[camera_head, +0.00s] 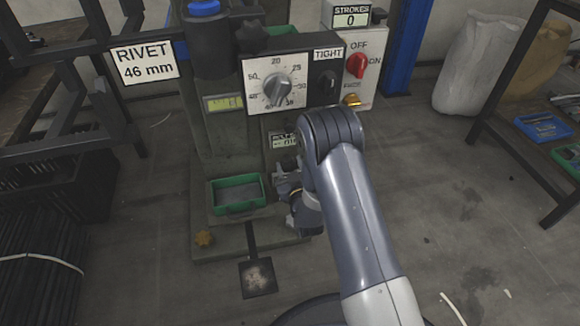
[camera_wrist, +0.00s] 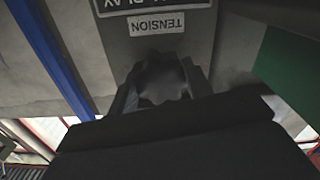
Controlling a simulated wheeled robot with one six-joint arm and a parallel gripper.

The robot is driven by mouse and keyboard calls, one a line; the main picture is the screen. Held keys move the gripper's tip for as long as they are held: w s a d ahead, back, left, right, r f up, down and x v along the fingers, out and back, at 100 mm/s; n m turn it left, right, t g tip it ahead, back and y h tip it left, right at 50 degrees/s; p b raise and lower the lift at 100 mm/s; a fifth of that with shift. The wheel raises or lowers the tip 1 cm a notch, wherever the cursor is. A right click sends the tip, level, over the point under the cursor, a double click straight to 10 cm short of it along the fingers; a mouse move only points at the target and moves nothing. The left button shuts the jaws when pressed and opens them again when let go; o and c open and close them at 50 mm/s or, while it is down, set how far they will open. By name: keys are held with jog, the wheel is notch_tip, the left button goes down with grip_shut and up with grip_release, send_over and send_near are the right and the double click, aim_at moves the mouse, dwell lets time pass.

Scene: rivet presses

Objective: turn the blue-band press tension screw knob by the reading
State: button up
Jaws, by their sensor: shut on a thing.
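The rivet press (camera_head: 225,150) with a blue cap on top stands left of my arm in the head view. My gripper (camera_head: 284,180) is low at the press's right side, right of the green tray. In the wrist view a dark rounded knob (camera_wrist: 163,83) sits between my fingers, below an upside-down TENSION label (camera_wrist: 157,23). My gripper is shut on this knob. A label ending in PLAY (camera_wrist: 150,4) shows partly at the top edge. In the head view the knob is hidden by my gripper and arm. A small display (camera_head: 285,141) above is partly covered, its reading too small to tell.
The press carries a numbered dial (camera_head: 277,88), a black TIGHT switch (camera_head: 327,83), a red OFF/ON knob (camera_head: 357,65) and a STROKES counter at 0 (camera_head: 350,20). A sign (camera_head: 145,63) reads RIVET 46 mm. A green tray (camera_head: 238,209) and foot pedal (camera_head: 258,277) are left of my gripper.

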jog(key=shift+m, duration=2.7)
jog(key=o, duration=1)
jog(key=shift+c, duration=0.2)
jog(key=p+v, duration=0.3)
jog(key=v, duration=0.7)
jog(key=shift+s, duration=0.4)
jog(key=shift+d, duration=0.1)
jog(key=b+x, duration=0.3)
jog(key=x, duration=0.8)
